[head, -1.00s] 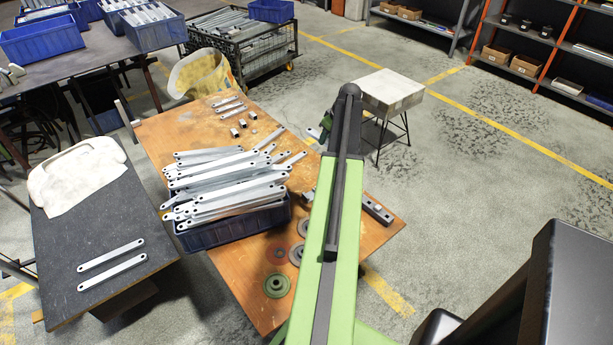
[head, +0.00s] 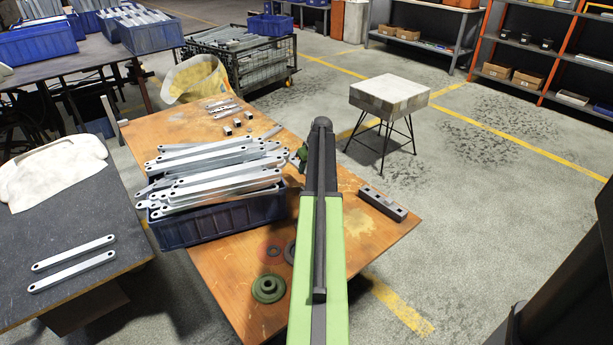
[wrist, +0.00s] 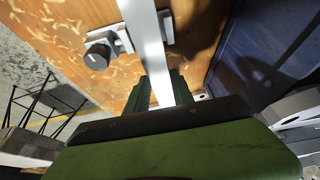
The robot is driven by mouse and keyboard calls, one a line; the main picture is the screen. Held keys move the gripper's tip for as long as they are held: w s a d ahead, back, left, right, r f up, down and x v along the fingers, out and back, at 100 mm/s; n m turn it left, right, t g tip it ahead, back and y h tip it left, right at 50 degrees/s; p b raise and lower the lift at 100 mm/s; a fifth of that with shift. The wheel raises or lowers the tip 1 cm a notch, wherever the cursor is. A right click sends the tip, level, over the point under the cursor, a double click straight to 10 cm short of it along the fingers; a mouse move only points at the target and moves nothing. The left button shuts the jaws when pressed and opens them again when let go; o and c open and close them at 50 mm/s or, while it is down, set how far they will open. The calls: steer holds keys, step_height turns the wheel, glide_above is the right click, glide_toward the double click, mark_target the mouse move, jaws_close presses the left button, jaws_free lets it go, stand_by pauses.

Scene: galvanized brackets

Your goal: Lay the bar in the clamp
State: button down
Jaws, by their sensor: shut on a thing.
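My gripper (wrist: 160,90) is shut on a pale metal bar (wrist: 152,50) in the wrist view. The bar runs from between the green fingers to the top edge, and its far end is out of frame. A light metal clamp (wrist: 124,40) with a black knob (wrist: 96,57) is on the wooden table, partly behind the bar. I cannot tell whether bar and clamp touch. In the head view my gripper (head: 302,157) is mostly hidden behind my arm, and the held bar cannot be made out. A dark fixture (head: 384,205), perhaps the clamp, lies right of my arm.
A blue bin (head: 220,226) heaped with metal bars stands left of my arm. A green flanged disc (head: 268,288) lies near the table's front. Two bars lie on a dark side table (head: 50,238). A stool (head: 390,95) stands beyond the wooden table (head: 345,240).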

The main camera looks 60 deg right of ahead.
step_height(320, 180, down, 7)
steer(key=b, duration=0.7)
steer(key=shift+r, duration=0.15)
stand_by(0.3)
steer(key=c, duration=1)
jaws_free()
steer(key=shift+r, duration=0.15)
